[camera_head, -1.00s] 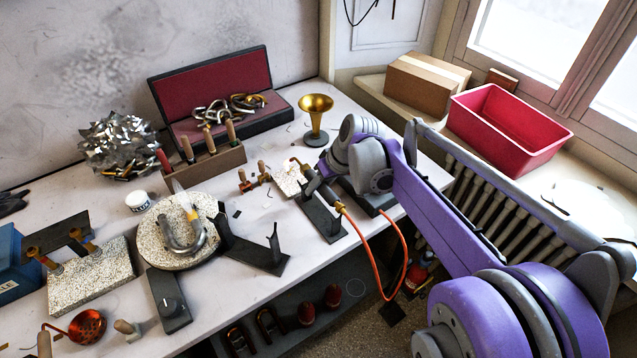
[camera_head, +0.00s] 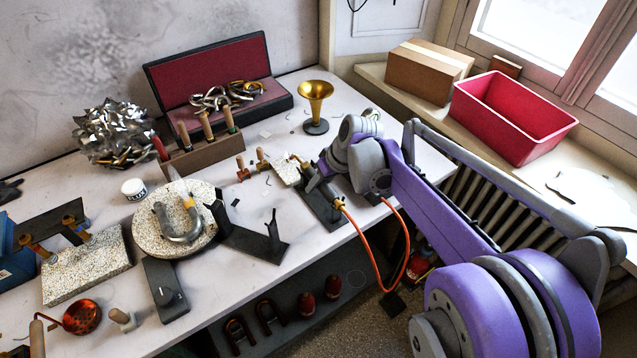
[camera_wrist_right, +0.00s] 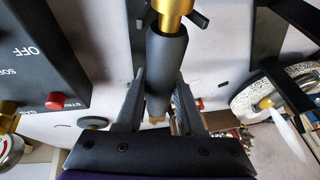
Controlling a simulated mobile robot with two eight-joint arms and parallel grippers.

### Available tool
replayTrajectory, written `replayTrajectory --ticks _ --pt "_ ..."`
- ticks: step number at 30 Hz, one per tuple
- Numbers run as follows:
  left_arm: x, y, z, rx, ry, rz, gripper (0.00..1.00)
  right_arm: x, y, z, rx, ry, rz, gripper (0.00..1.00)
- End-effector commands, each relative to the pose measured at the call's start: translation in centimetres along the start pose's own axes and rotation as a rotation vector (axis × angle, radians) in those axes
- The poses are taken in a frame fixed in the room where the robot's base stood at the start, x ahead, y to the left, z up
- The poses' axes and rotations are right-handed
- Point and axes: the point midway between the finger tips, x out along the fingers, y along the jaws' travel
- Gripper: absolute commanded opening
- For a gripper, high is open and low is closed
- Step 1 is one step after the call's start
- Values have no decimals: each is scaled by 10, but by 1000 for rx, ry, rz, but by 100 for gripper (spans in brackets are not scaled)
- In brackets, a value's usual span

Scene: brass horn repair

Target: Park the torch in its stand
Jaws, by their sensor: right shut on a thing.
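The torch (camera_head: 325,188) has a dark handle, a brass fitting and an orange hose. My right gripper (camera_head: 318,170) is shut around its handle, over the right part of the bench. In the right wrist view the handle (camera_wrist_right: 165,65) runs between the fingers of the right gripper (camera_wrist_right: 158,100). Two dark prongs flank the brass part there, and I cannot tell whether they touch it. My left gripper is not in view.
A dark forked support (camera_head: 270,243) stands left of the torch, beside a round speckled turntable (camera_head: 150,240). A small brass bell (camera_head: 315,92) stands behind. The orange hose (camera_head: 370,260) hangs over the bench's front edge. A wooden tool rack (camera_head: 205,155) is at the back.

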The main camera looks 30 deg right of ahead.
Motion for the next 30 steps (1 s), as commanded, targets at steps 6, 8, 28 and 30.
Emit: replayTrajectory --ticks 6,8,28,30 --pt "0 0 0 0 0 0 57 1 0 1 0 0 0 0" --pt "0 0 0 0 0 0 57 1 0 2 0 0 0 0" --pt "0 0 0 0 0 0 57 2 0 2 0 0 0 86" --pt "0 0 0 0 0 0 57 2 0 2 0 0 0 99"
